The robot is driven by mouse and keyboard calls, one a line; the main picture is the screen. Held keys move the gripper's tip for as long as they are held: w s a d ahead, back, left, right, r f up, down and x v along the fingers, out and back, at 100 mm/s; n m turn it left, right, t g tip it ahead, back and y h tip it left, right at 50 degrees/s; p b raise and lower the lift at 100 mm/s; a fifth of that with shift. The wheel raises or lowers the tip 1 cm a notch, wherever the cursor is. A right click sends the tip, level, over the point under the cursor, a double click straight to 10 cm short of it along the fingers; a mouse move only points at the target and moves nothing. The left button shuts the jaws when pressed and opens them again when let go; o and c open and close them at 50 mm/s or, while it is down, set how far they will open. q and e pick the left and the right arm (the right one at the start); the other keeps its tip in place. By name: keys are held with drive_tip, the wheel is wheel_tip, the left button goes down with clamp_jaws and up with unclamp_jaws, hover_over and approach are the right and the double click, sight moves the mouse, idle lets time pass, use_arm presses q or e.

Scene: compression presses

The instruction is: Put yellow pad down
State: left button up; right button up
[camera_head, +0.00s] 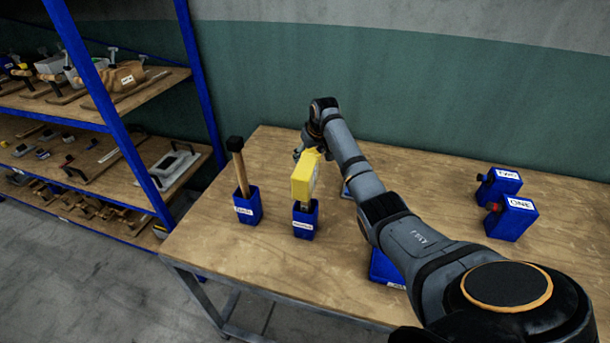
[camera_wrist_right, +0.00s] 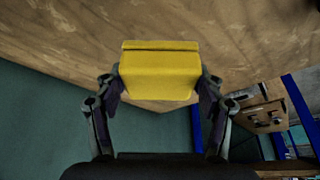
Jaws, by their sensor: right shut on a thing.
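The yellow pad (camera_head: 303,179) is a thick yellow block in my right gripper (camera_head: 309,153). In the head view it is upright, just above or at the mouth of a labelled blue holder (camera_head: 305,222); I cannot tell whether they touch. In the right wrist view the pad (camera_wrist_right: 160,75) sits between the two fingers of the right gripper (camera_wrist_right: 160,88), which is shut on its sides. The pad's far side is hidden. My left gripper is in neither view.
A second blue holder (camera_head: 248,208) with a wooden-handled tool (camera_head: 238,165) stands to the left. Two blue boxes (camera_head: 511,217) stand at the right of the wooden table (camera_head: 440,180). Another blue item (camera_head: 384,270) is partly behind my arm. A blue-framed shelf (camera_head: 110,100) stands left.

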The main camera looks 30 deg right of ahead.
wheel_tip(320, 180, down, 4)
drive_tip(key=shift+r, duration=0.15)
drive_tip(key=shift+x, duration=1.05)
drive_tip(key=shift+s+f+p, duration=0.15)
drive_tip(key=shift+f, duration=0.45)
drive_tip(key=shift+s+f+p, duration=0.15)
drive_tip(key=shift+f, duration=0.75)
drive_tip(key=shift+w+f, duration=0.1)
drive_tip(key=o, duration=1.1)
drive_tip(key=shift+o, duration=1.1)
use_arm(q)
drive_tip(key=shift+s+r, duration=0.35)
